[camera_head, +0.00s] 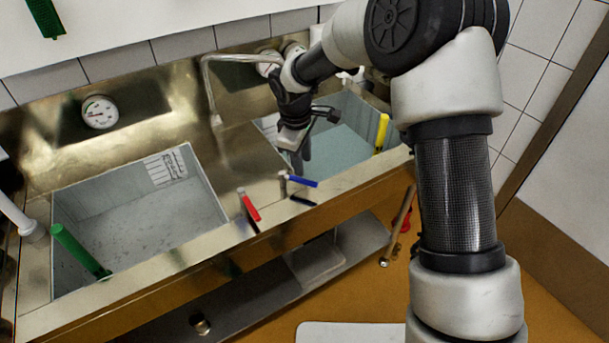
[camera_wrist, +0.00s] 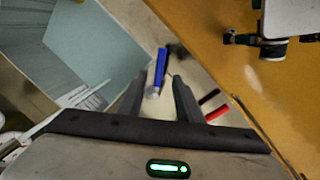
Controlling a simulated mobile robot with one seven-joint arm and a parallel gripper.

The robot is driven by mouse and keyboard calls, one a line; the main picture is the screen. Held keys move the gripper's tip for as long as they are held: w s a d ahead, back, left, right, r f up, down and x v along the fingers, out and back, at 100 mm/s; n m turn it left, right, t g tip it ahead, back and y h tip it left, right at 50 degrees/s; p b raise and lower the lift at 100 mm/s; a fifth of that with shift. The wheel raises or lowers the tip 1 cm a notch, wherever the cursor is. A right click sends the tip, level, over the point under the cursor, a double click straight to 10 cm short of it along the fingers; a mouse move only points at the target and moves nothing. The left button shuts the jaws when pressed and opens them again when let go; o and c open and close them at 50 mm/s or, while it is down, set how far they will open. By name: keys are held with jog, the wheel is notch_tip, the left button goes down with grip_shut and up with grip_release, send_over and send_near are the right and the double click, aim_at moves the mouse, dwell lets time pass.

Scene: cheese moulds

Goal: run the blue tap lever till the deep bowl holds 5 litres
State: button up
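The blue tap lever (camera_head: 303,181) sits on the front rim of the steel sink, right of the red lever (camera_head: 249,206). My gripper (camera_head: 301,164) hangs above and just behind it. In the wrist view my gripper (camera_wrist: 159,80) is open, with the blue lever (camera_wrist: 160,66) showing between and beyond the fingertips; contact is not visible. The bent spout (camera_head: 208,88) ends near the divider between a left bowl (camera_head: 140,215) and a right bowl (camera_head: 345,148). The right bowl shows a flat blue-grey surface; I cannot tell its water level or which bowl is deeper.
A green handle (camera_head: 80,250) stands in the left bowl and a yellow one (camera_head: 382,132) in the right bowl. A round dial (camera_head: 99,112) is on the back panel. A lower shelf (camera_head: 270,280) runs under the sink. The orange floor (camera_head: 400,290) is mostly clear.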

aim_at(305, 180)
jog(key=f, duration=0.2)
jog(key=w+f, duration=0.1)
jog(key=f, duration=0.4)
jog(key=shift+w+d+f, duration=0.15)
jog(key=shift+w+d, duration=0.05)
jog(key=shift+d, duration=0.05)
grip_shut()
